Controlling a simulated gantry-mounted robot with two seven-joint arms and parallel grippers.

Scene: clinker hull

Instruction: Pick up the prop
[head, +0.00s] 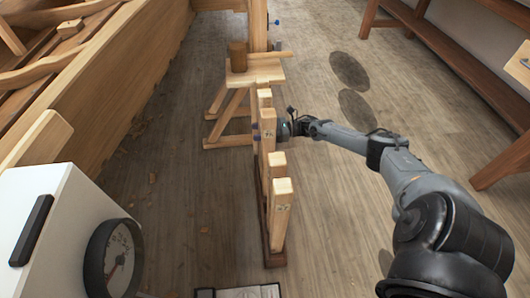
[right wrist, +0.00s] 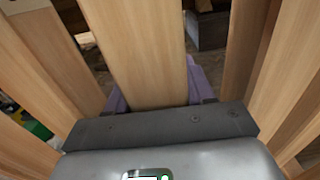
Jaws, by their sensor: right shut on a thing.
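Several pale wooden props stand upright in a row in a low dark rack (head: 274,259) in the middle of the head view. My right gripper (head: 262,132) reaches in from the right and is shut on one prop (head: 268,124) in this row. In the right wrist view the held prop (right wrist: 138,45) runs up the middle, between the purple finger pads of the gripper (right wrist: 158,90). The prop's lower end is hidden in the head view, so I cannot tell whether it is clear of the rack. My left gripper is not in view.
Neighbouring props (head: 280,208) stand close to the held one; they also flank it in the right wrist view (right wrist: 45,60). A wooden trestle (head: 255,74) with a mallet (head: 237,56) stands behind. The hull (head: 130,80) and a white box (head: 50,220) with a gauge are left.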

